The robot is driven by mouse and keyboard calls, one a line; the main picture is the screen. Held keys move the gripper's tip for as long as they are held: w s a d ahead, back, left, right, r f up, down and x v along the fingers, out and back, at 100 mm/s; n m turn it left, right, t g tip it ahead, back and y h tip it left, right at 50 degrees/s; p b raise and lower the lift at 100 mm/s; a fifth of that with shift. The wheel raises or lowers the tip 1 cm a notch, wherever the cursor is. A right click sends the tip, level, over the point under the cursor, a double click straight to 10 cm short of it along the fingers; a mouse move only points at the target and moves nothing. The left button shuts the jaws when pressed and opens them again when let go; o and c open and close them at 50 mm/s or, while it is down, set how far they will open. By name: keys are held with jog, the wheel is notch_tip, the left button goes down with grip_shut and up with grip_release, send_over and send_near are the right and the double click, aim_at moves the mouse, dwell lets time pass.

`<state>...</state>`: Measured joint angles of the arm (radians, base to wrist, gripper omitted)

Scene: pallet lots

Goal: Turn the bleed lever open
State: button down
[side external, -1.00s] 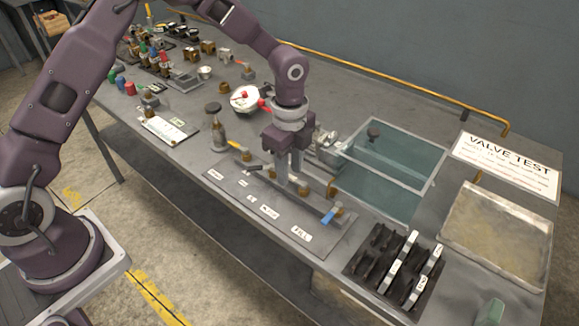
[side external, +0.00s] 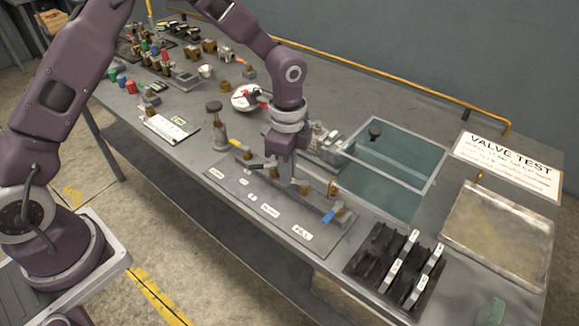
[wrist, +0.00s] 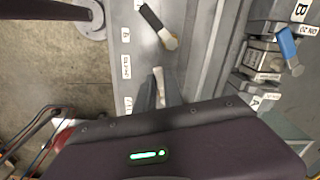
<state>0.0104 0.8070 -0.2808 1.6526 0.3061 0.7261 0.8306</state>
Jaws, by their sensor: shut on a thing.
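The valve plate (side external: 232,186) lies along the front of the bench, with a row of brass valves and levers on it. My gripper (side external: 292,182) points down over the row, between a black lever (side external: 252,166) and a blue lever (side external: 328,216). In the wrist view my gripper (wrist: 158,92) is shut around a pale, whitish lever (wrist: 158,74). The black lever (wrist: 150,17) stands apart from my fingers there. My fingers and palm hide most of the gripped valve. I cannot read which label is the bleed one.
A yellow lever (side external: 240,145) sits at the row's left end. Behind are grey valve blocks (side external: 322,138) and a water tank (side external: 440,170). A black rack (side external: 355,262) stands to the right, a knobbed fitting (side external: 219,138) to the left.

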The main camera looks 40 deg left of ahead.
jog(key=n, duration=0.2)
jog(key=s+n, duration=0.1)
jog(key=shift+s+d+n, duration=0.1)
jog(key=shift+d+n, duration=0.2)
jog(key=shift+n, duration=0.1)
jog(key=n, duration=0.1)
jog(key=d+n, duration=0.1)
jog(key=n, duration=0.1)
jog(key=shift+s+n, duration=0.3)
jog(key=shift+s, duration=0.1)
jog(key=n, duration=0.2)
jog(key=d+n, duration=0.1)
jog(key=shift+s+n, duration=0.3)
jog(key=shift+d+n, duration=0.3)
jog(key=shift+n, duration=0.55)
jog(key=shift+d+n, duration=0.3)
jog(key=shift+n, duration=0.55)
jog(key=c, duration=1.5)
grip_release()
jog(key=shift+o, duration=0.2)
jog(key=shift+s, duration=0.1)
